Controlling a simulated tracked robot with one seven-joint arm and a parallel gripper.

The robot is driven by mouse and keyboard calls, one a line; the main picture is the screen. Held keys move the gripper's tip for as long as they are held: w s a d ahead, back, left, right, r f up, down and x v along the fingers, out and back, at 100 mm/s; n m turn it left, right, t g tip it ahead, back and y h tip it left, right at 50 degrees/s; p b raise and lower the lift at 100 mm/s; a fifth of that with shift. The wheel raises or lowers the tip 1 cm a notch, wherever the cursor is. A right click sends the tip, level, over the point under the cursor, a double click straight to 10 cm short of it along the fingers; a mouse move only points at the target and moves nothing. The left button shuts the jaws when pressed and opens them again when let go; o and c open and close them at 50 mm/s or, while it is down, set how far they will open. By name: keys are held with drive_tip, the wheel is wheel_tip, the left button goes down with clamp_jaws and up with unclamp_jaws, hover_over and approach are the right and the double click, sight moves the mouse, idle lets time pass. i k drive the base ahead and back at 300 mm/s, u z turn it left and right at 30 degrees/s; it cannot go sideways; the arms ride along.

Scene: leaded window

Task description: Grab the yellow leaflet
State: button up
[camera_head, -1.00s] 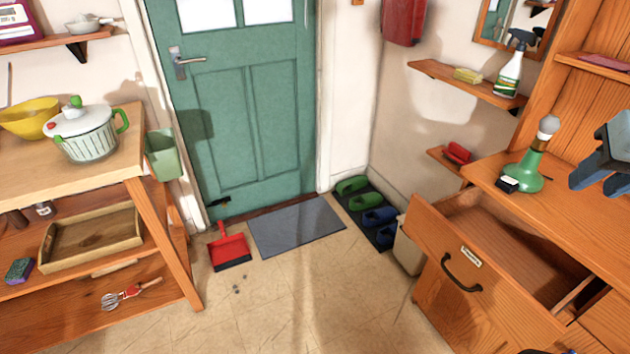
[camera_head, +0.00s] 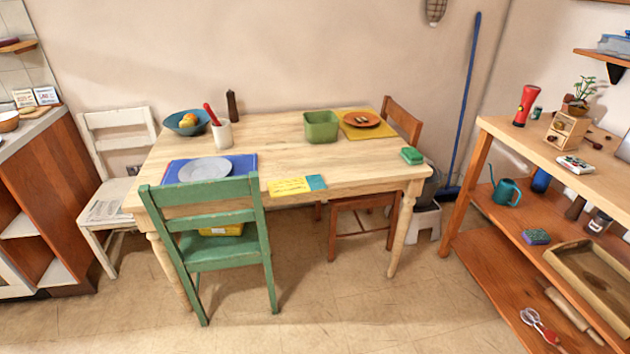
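A yellow leaflet (camera_head: 288,187) lies flat at the front edge of the light wooden table (camera_head: 270,139), just right of the green chair's back. A small teal piece (camera_head: 316,182) adjoins its right end; I cannot tell whether it is part of the leaflet. My gripper is not in view now.
The green chair (camera_head: 213,253) stands before the table's left half. On the table are a blue placemat with a grey plate (camera_head: 205,168), a blue bowl (camera_head: 186,123), a green tub (camera_head: 321,127) and a green sponge (camera_head: 411,156). A wooden shelf unit (camera_head: 480,255) stands right. Floor in front is clear.

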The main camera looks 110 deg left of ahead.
sight(295, 186)
drive_tip(key=u, duration=0.7)
drive_tip(key=i, duration=0.2)
drive_tip(key=u, duration=3)
drive_tip(key=i, duration=0.5)
drive_tip(key=z, duration=0.2)
drive_tip(key=k, duration=0.45)
drive_tip(key=u, duration=0.2)
drive_tip(key=i, duration=0.15)
drive_tip(key=u, duration=0.05)
